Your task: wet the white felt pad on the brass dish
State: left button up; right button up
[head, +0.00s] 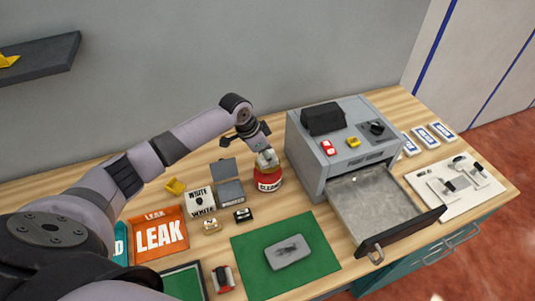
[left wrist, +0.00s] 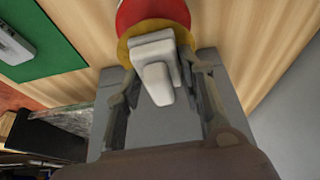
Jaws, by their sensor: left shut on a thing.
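A jar with a red label (head: 268,183) stands on the bench left of the grey machine; its red body (left wrist: 150,12) shows at the top of the left wrist view. The yellowish brass dish (left wrist: 124,52) shows as a rim on the jar. My left gripper (head: 262,150) is over the jar. In the left wrist view its fingers (left wrist: 160,75) are shut on a white block with a rounded stub (left wrist: 156,82), which appears to be the white felt pad. The block overlaps the dish in view; I cannot tell whether they touch. My right gripper is not in view.
The grey machine (head: 355,130) stands close right of the jar, its drawer (head: 380,205) open to the front. A green mat (head: 312,262) holds a grey plate (head: 288,253). An orange LEAK tray (head: 160,233), a WHITE box (head: 199,200) and small parts lie left. A white board (head: 460,187) lies right.

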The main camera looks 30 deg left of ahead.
aim_at(273, 150)
pick_arm(q)
jog(key=shift+f, duration=0.65)
dwell(0.8)
notch_tip(273, 150, up, 7)
jog(key=p, duration=0.7)
dwell(0.4)
dwell(0.5)
